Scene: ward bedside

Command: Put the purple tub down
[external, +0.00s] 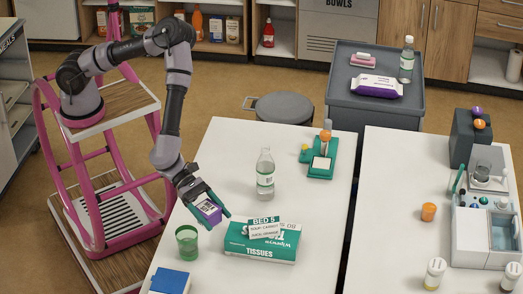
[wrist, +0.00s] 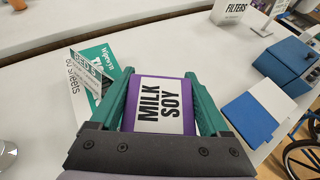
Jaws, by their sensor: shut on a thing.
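The purple tub (external: 209,211) has a white label reading "MILK SOY". My gripper (external: 208,206) is shut on it, one green finger on each side. In the wrist view the tub (wrist: 163,104) sits between the fingers of my gripper (wrist: 162,100), its label facing the camera. In the external view it is at the left part of the near white table (external: 222,160), between the green cup and the tissue box. I cannot tell whether its underside touches the table.
A green tissue box (external: 262,243) with a card on it stands close to the right of the tub. A green cup (external: 187,242) stands to its lower left. A blue box (external: 170,281) is at the front. A clear bottle (external: 265,174) stands behind. The table's back left is bare.

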